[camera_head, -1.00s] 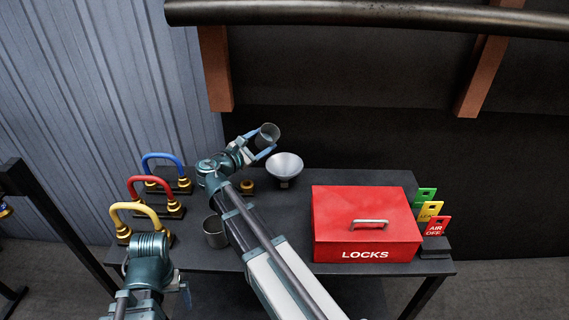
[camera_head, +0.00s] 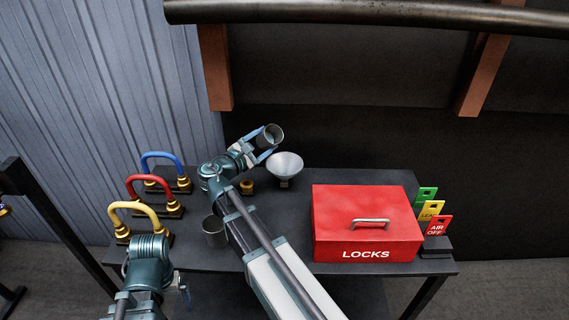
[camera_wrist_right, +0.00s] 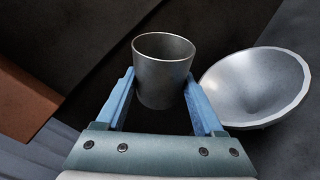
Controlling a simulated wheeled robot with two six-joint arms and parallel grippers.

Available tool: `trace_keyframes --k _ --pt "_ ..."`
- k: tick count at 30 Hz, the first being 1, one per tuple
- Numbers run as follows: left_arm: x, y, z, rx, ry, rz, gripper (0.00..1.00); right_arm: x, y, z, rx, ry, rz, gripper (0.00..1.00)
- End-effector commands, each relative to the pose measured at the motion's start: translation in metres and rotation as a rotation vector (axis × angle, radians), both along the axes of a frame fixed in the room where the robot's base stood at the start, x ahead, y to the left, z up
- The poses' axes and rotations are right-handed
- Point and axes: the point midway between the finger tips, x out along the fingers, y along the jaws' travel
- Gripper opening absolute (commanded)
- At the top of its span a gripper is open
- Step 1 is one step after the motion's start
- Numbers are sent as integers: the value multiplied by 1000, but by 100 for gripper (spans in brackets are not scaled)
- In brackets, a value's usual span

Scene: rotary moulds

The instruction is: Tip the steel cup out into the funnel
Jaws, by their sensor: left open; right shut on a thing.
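My right gripper (camera_head: 262,151) is shut on a steel cup (camera_head: 259,140), its blue fingers on either side of the cup in the right wrist view (camera_wrist_right: 163,85). The cup is held in the air, tilted, at the upper left of the funnel (camera_head: 285,164). Its mouth faces partly toward the head camera. The grey funnel stands on the table with its wide mouth up; it also shows in the right wrist view (camera_wrist_right: 255,88), right of the cup. I cannot make out any contents in the cup or funnel. My left gripper (camera_head: 184,292) is open and low at the table's front left.
A second metal cup (camera_head: 214,232) stands left of my right arm. A small brass piece (camera_head: 246,187) sits near the funnel. Blue, red and yellow shackles (camera_head: 130,210) stand left. A red LOCKS box (camera_head: 367,222) and coloured tags (camera_head: 437,226) are right.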

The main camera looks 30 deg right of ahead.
Motion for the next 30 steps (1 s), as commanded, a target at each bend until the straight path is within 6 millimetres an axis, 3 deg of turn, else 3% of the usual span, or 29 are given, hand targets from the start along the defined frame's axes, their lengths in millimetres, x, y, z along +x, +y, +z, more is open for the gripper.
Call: trace_keyframes --k 30 --pt "0 0 0 0 0 0 100 0 0 7 30 -135 0 11"
